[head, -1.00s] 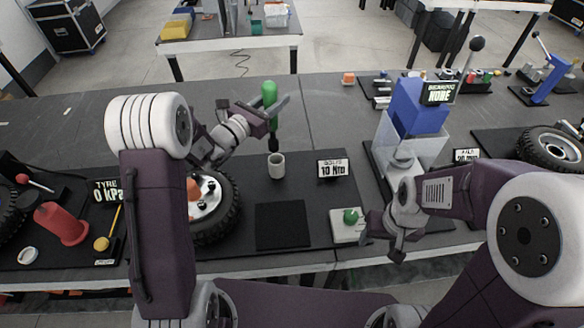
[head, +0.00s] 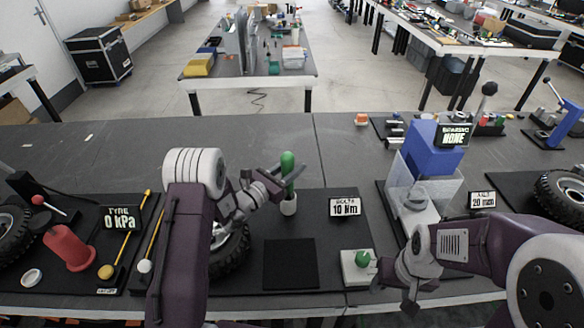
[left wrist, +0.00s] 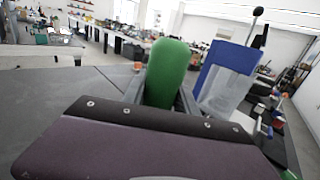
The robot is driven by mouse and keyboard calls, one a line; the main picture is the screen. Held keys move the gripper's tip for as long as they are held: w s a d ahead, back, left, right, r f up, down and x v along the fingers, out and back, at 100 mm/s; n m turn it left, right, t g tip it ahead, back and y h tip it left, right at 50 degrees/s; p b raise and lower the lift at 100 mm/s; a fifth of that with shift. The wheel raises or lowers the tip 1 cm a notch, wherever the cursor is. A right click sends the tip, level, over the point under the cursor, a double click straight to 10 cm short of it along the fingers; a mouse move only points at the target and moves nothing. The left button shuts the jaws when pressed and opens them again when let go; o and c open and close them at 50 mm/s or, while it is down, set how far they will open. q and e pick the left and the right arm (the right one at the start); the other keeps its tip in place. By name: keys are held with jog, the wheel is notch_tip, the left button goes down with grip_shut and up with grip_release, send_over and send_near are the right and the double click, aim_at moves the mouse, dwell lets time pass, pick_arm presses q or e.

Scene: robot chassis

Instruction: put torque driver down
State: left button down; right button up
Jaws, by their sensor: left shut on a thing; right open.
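The torque driver has a green handle (head: 288,160) and stands about upright over the white cup-shaped holder (head: 288,207). Its lower end is hidden and looks to be inside the cup. My left gripper (head: 284,178) is shut on the driver just above the cup's rim. In the left wrist view the green handle (left wrist: 168,72) rises between the fingers. My right gripper (head: 404,290) is open and empty, near the green button box at the table's front.
A wheel (head: 230,252) lies by my left arm. A black square pad (head: 290,264), the bolt torque sign (head: 345,207) and the green button box (head: 358,268) are near the cup. A blue bearing press (head: 432,150) stands to the right. The table behind the cup is clear.

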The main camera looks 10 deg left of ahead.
pick_arm(q)
jog(key=shift+r, duration=0.1)
jog(key=c, duration=0.9)
grip_release()
jog(key=shift+f, duration=0.2)
jog(key=shift+c, duration=0.2)
